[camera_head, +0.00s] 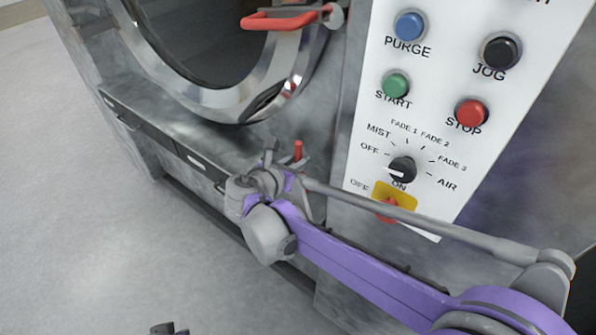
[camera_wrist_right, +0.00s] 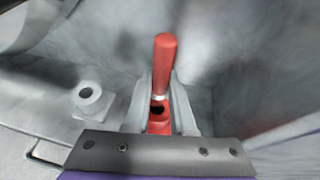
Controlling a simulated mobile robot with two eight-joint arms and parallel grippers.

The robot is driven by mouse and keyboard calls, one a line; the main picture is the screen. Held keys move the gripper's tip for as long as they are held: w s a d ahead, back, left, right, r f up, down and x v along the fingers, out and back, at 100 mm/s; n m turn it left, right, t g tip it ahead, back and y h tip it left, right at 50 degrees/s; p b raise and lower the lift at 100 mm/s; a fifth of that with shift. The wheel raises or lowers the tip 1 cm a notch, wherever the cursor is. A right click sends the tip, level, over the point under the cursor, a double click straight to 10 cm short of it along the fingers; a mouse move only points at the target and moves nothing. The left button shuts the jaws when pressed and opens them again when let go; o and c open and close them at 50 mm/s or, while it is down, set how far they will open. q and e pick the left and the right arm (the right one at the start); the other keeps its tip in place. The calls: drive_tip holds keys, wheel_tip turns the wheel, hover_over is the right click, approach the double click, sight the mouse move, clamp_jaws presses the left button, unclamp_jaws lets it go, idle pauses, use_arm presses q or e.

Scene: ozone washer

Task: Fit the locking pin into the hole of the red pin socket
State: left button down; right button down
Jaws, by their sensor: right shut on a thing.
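The locking pin has a red handle (camera_wrist_right: 166,62) that stands up between the fingers of my right gripper (camera_wrist_right: 160,103), which is shut on it. A short bit of its silver shaft shows below the handle. The red pin socket (camera_wrist_right: 159,126) lies just below, with its dark hole visible close to the shaft. I cannot tell whether the pin's tip is above the hole or beside it. In the head view the red handle (camera_head: 298,151) rises by the right gripper (camera_head: 284,160), and the arm hides the socket. My left gripper is not clearly shown; only small dark parts show at the bottom edge.
The control panel (camera_head: 440,80) stands to the right. Open floor (camera_head: 90,240) is at the left.

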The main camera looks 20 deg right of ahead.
wheel_tip(320, 180, down, 4)
drive_tip(key=shift+r, duration=0.25)
drive_tip(key=c, duration=0.8)
unclamp_jaws()
drive_tip(key=shift+o, duration=0.2)
drive_tip(key=v, duration=1.2)
